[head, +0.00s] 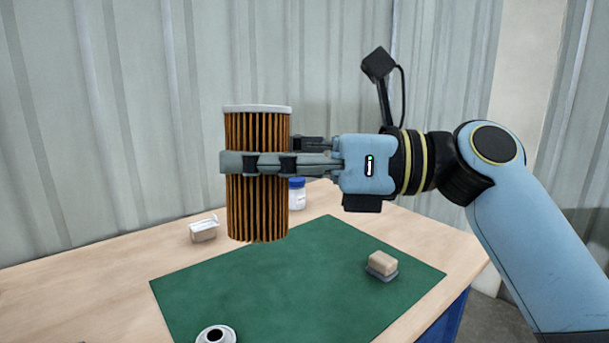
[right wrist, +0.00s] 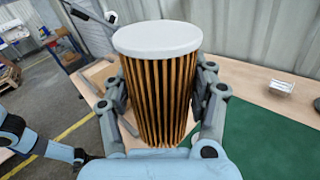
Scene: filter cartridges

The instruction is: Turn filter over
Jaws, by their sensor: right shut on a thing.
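The filter (head: 258,208) is a tall cylinder with brown-orange pleats and a white cap on its upper end. My right gripper (head: 258,164) is shut around its middle and holds it upright in the air above the bench. In the right wrist view the filter (right wrist: 160,95) stands between the fingers, with its plain white cap up. The lower end's face is hidden. My left gripper does not show in the head view; a blue arm part (right wrist: 12,130) of mine is at the left edge of the right wrist view.
A green mat (head: 300,270) lies on the wooden bench (head: 90,285). On it are a beige block on a grey base (head: 382,264) and a pale ring-shaped part (head: 216,335). A small white box (head: 203,229) and a blue-lidded jar (head: 297,194) stand behind. The mat's middle is clear.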

